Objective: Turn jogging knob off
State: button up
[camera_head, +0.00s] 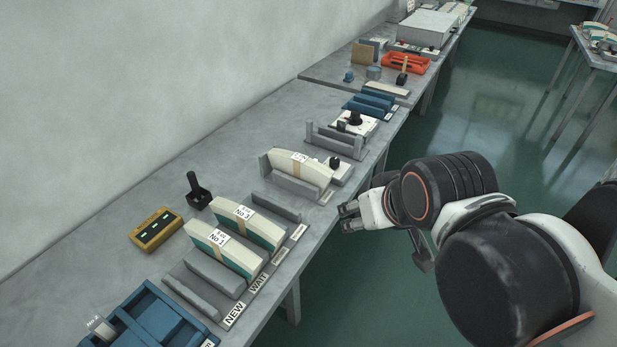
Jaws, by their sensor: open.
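A black knob (355,118) stands on a white plate beyond the middle of the bench. A smaller black knob-like part (334,162) sits at the right end of the nearer holder. I cannot tell which is the jogging knob, and no on or off marking is readable. My gripper (347,216) is open and empty, out past the bench's right edge. It is nearer to me than both knobs and touches neither.
The holder has a cream stack (300,168). Two labelled stacks (222,253) stand in a grey rack nearer me. A yellow device (156,229), a black holder (198,191) and a blue tray (160,318) are at left. Green floor (440,130) lies open to the right.

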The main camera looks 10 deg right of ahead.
aim_at(334, 162)
jog(key=i+z, duration=0.4)
jog(key=i+j+z, duration=0.2)
jog(key=i+z, duration=0.25)
jog(key=k, duration=0.1)
